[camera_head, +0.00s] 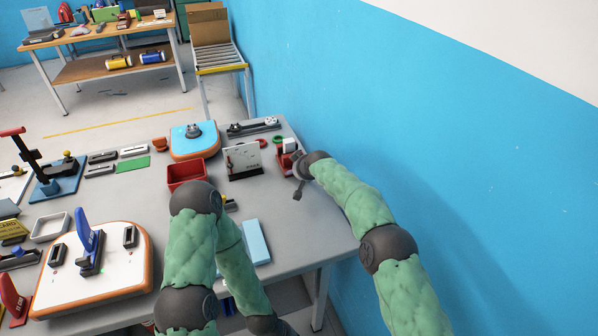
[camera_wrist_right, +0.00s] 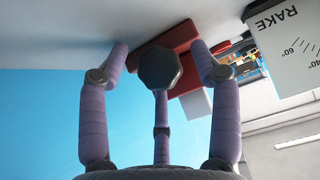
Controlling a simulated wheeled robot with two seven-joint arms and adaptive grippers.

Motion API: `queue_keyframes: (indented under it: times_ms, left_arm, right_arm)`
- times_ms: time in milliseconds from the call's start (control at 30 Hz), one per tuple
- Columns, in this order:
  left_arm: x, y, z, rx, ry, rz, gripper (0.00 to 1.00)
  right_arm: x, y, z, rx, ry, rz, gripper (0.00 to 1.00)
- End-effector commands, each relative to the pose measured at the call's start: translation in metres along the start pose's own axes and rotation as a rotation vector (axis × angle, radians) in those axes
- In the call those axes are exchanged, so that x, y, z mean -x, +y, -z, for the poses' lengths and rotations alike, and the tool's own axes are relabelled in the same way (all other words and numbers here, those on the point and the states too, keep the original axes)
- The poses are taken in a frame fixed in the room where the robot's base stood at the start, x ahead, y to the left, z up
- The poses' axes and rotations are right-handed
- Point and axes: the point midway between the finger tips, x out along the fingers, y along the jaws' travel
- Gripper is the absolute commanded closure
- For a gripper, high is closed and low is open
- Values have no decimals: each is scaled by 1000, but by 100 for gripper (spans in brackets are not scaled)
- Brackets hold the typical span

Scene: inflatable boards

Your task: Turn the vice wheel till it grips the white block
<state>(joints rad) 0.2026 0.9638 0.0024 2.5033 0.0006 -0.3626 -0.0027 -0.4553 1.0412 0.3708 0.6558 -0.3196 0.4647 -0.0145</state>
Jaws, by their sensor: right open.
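The red vice (camera_head: 284,161) stands at the right end of the grey table, close to the blue wall, with the white block (camera_head: 290,145) at it. In the right wrist view the red vice body (camera_wrist_right: 181,42) lies beyond the fingers, and the pale block (camera_wrist_right: 195,104) shows beside it. A dark eight-sided wheel (camera_wrist_right: 160,68) sits between the finger tips. My right gripper (camera_wrist_right: 164,62) is open around the wheel; I cannot tell whether any finger touches it. In the head view my right gripper (camera_head: 299,178) is at the vice, partly hiding it. My left gripper is out of view.
A white RAKE plate (camera_head: 243,160) stands left of the vice; it also shows in the right wrist view (camera_wrist_right: 288,45). A red bin (camera_head: 187,174), a blue-topped board (camera_head: 194,141) and a light-blue bar (camera_head: 256,241) are on the table. The blue wall closely borders the right side.

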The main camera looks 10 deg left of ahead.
Motion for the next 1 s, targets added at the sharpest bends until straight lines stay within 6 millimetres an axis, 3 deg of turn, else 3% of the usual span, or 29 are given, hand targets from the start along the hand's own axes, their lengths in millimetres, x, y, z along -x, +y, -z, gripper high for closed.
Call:
queue_keyframes:
  times_ms: [167,367,833,1000]
  left_arm:
    - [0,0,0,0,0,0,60]
    - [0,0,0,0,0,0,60]
    - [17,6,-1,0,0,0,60]
    - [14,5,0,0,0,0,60]
  right_arm:
    - [0,0,0,0,0,0,36]
    - [0,0,0,0,1,0,93]
    - [2,3,2,-77,-1,72,94]
    - [0,6,0,-138,2,129,94]
